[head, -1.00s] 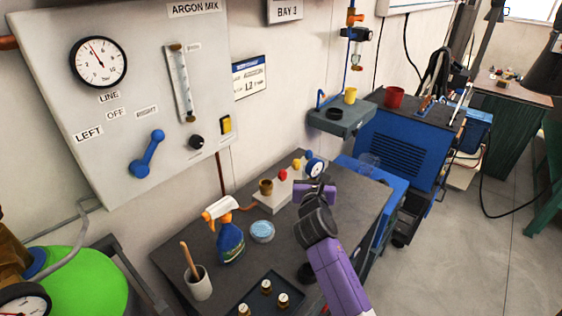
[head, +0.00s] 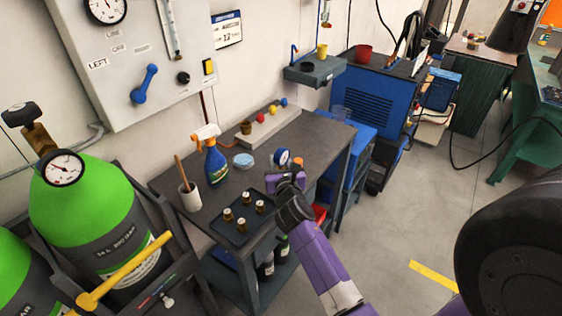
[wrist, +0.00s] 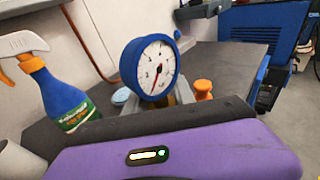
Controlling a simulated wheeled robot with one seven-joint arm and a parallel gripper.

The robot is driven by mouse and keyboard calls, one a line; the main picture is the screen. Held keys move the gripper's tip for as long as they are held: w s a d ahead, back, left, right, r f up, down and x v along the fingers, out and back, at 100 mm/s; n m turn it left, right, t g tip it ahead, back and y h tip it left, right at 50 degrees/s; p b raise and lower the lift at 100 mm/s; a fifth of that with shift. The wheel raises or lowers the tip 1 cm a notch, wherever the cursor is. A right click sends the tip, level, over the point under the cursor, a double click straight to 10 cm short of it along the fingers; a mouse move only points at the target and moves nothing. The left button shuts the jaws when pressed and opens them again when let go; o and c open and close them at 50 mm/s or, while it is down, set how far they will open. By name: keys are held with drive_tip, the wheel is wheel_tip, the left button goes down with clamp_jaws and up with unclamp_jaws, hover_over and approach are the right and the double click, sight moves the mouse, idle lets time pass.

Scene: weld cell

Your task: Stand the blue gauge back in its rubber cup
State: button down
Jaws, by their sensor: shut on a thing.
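The blue gauge (head: 283,157), with a round white dial, is in my gripper (head: 286,177) above the dark bench. In the wrist view the gauge (wrist: 151,68) stands nearly upright with its dial facing the camera, and its lower part is hidden behind my gripper (wrist: 165,108). A low black round piece (head: 307,67) lies on the grey wall shelf; I cannot tell whether it is the rubber cup. No other cup shows clearly near the gauge.
A small orange item (wrist: 203,88) is behind the gripper. Green cylinders (head: 85,215) stand left.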

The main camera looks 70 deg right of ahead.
drive_tip(key=shift+d+f+b, duration=0.1)
drive_tip(key=shift+f+b, duration=2.4)
drive_tip(key=shift+b, duration=0.15)
drive_tip(key=shift+p, duration=0.6)
drive_tip(key=shift+f+b, duration=0.45)
drive_tip(key=shift+f, duration=0.1)
drive_tip(key=c, duration=1.3)
unclamp_jaws()
drive_tip(key=shift+s, duration=0.1)
drive_tip(key=shift+p+v, duration=0.75)
drive_tip(key=shift+v, duration=4.75)
